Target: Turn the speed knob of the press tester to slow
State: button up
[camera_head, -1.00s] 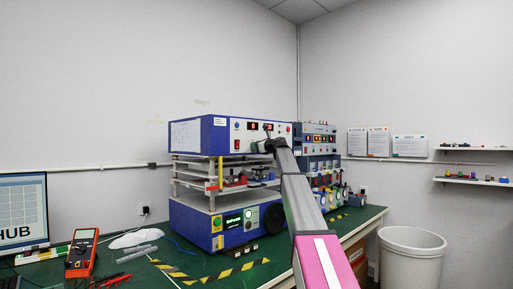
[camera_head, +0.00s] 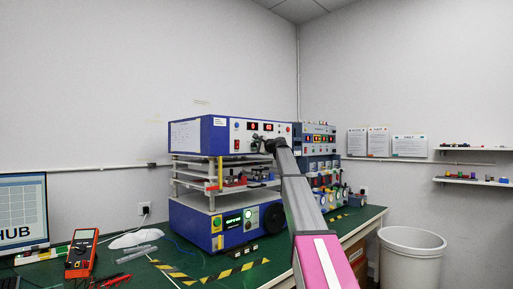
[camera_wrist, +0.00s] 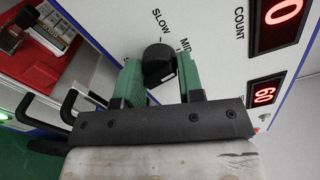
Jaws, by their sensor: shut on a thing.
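The press tester (camera_head: 215,135) is the blue and white machine on the green bench in the head view. Its speed knob (camera_wrist: 158,60) is black and sits on the white front panel in the wrist view. The words SLOW and MID are printed beside the knob; its exact pointer position is hard to tell. My gripper (camera_wrist: 160,75) has its two green fingers on either side of the knob and is shut on it. In the head view my gripper (camera_head: 268,146) is small and dark at the panel, and the knob is hidden there.
Red readouts (camera_wrist: 264,93) sit beside the knob, one reading 60. Black handles (camera_wrist: 70,103) stick out near the gripper in the wrist view. A multimeter (camera_head: 82,254) lies on the bench at left. A white bin (camera_head: 410,258) stands at right.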

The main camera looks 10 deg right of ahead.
jog(key=n, duration=0.4)
jog(key=shift+n, duration=0.3)
jog(key=n, duration=0.4)
jog(key=shift+s+n, duration=0.1)
jog(key=shift+n, duration=0.2)
jog(key=o, duration=0.9)
jog(key=v, duration=1)
jog(key=shift+s+d, duration=0.2)
jog(key=shift+s, duration=0.1)
